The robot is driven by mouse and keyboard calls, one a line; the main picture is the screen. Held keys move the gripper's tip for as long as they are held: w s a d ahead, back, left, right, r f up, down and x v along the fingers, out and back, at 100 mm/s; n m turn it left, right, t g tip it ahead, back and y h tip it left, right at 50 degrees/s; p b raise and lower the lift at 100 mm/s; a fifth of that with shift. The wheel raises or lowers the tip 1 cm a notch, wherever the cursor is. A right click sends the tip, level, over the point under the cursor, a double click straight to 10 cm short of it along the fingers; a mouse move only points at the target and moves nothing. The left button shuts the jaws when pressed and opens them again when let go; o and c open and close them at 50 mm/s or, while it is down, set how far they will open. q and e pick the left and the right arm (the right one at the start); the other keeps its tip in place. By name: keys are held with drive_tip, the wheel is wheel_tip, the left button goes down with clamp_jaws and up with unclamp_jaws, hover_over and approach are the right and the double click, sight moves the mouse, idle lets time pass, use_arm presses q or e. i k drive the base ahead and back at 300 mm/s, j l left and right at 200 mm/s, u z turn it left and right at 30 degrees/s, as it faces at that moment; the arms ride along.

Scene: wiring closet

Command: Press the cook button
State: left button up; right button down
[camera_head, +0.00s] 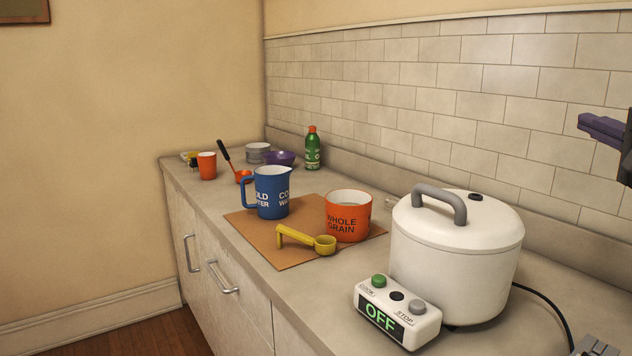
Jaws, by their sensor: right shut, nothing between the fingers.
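The cook button (379,281) is a green round knob on the left of a white control box (395,325). The label beside it reads COOK. A grey stop button (417,306) and a black round part sit on the same box, and its display reads OFF in green. The box is at the front of a white lidded cooker (450,265) with a grey handle. My right gripper (582,124) shows at the right edge as purple fingers, shut and empty, above and to the right of the cooker, well apart from the button. My left gripper is not in view.
A brown board (268,250) holds a blue pitcher (272,192), an orange WHOLE GRAIN container (348,217) and a yellow scoop (310,240). A green bottle (312,150) and several cups and bowls stand farther back. A black cord runs right of the cooker.

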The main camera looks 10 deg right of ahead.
sight(377, 279)
drive_tip(key=k+j, duration=0.35)
drive_tip(key=j, duration=0.15)
drive_tip(key=k+j, duration=0.35)
drive_tip(key=j, duration=0.2)
drive_tip(key=k+j, duration=0.35)
drive_tip(key=j, duration=0.15)
